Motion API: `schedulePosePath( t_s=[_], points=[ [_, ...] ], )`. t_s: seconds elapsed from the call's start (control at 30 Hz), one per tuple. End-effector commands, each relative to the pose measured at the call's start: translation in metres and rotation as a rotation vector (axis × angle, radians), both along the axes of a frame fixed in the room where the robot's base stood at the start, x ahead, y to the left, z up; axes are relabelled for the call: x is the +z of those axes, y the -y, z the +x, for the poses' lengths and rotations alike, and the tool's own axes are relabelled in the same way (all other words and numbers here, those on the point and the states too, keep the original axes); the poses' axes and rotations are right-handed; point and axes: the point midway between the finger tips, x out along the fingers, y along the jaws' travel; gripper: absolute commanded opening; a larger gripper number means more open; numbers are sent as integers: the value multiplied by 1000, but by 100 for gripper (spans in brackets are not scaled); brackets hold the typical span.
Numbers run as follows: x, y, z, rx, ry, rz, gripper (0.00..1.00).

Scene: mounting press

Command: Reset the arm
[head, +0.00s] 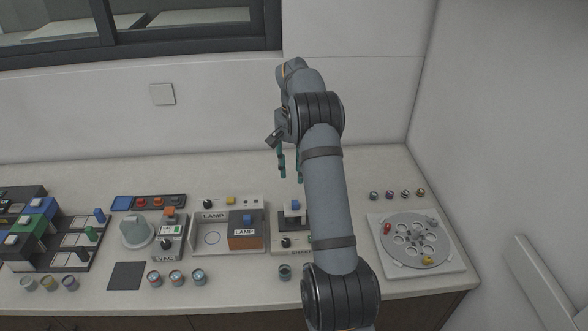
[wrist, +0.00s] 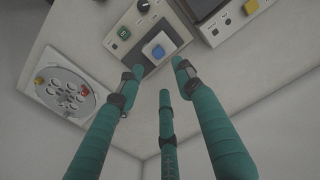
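My gripper (head: 290,172) hangs in the air above the back part of the counter, with my arm reaching up in front of it. In the wrist view its teal fingers (wrist: 159,76) are spread apart with nothing between them. Below and beyond them is a grey device with a blue button (wrist: 158,46), a green button (wrist: 124,33) and a black knob. In the head view my arm partly hides this device (head: 291,209).
A round plate with holes (head: 408,243) sits at the right, near a side wall. A LAMP box (head: 246,230), a device with an orange top and several small jars stand left of my arm. The counter's back strip (head: 230,172) is mostly clear.

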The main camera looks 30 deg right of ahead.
Motion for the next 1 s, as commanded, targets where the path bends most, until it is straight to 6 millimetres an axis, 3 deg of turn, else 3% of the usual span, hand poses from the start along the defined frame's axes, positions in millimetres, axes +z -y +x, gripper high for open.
schedulePosePath(
  t_s=[0.37, 0.8, 1.0],
  points=[
    [-10, 0, -1, 0, -3, 0, 36],
    [-92, -1, -1, 0, -5, 0, 36],
    [-121, -1, -1, -1, -4, -1, 36]
  ],
)
